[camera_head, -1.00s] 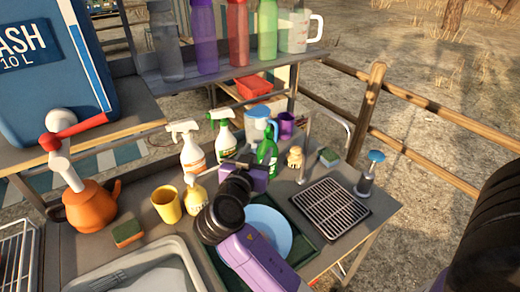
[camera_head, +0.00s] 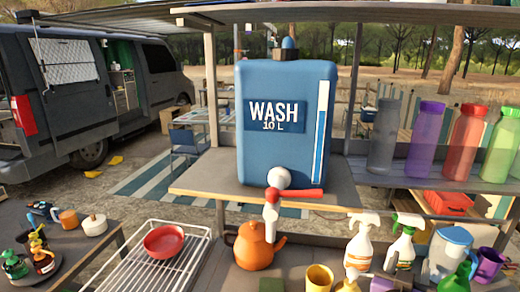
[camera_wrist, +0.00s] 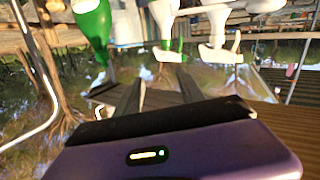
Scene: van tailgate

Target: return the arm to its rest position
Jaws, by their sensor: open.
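My gripper (camera_wrist: 160,88) shows in the wrist view with its two dark fingers apart and nothing between them. Its purple body fills the bottom of that view. A green bottle (camera_wrist: 92,25) and white spray bottles (camera_wrist: 215,35) appear beyond the fingers, apart from them, with the scene seeming upside down. In the head view most of my arm is out of frame; only a small dark and purple part shows at the bottom edge, among the bottles. The arm's overall pose cannot be told.
In the head view, a blue wash tank (camera_head: 285,130) stands on a shelf above an orange kettle (camera_head: 255,246). Spray bottles (camera_head: 361,240), a yellow cup (camera_head: 319,278) and a pitcher (camera_head: 447,254) crowd the counter. A red bowl (camera_head: 164,241) sits on a wire rack (camera_head: 150,275).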

